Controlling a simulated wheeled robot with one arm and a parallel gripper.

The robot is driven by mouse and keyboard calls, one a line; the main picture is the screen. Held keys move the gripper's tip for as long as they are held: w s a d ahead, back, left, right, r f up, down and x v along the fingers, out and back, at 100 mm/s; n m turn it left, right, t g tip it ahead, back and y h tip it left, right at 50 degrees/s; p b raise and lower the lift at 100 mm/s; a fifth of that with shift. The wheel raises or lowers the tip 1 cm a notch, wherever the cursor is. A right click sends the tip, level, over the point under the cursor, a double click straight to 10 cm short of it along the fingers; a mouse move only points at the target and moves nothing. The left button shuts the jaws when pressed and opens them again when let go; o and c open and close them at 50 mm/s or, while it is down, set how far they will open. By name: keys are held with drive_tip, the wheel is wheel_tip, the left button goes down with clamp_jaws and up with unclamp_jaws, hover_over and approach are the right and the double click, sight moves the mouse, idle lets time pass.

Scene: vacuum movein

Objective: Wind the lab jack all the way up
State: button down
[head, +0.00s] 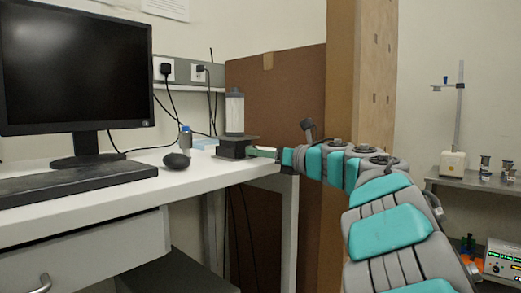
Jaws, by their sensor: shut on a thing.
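The lab jack (232,150) is a small dark block with a wider top plate, at the right end of the white desk. A clear cylindrical vessel (235,112) with a dark cap stands upright on its plate. My arm reaches in from the lower right, and my gripper (278,154) is at the jack's right side, level with its body. A pale green piece, seemingly the jack's knob (262,151), shows between the gripper and the jack. The gripper is shut on it. The fingertips are too small to make out clearly.
A monitor (75,70), keyboard (75,183) and black mouse (176,160) are on the desk (190,182) to the left. A small bottle (185,137) stands behind the mouse. A brown panel (275,100) and wooden post (362,75) rise behind my arm.

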drive_tip(key=shift+m+p, duration=0.35)
drive_tip(key=shift+m, duration=0.35)
drive_tip(key=c, duration=0.5)
unclamp_jaws()
drive_tip(key=shift+b+v, duration=0.35)
drive_tip(key=shift+v, duration=3.55)
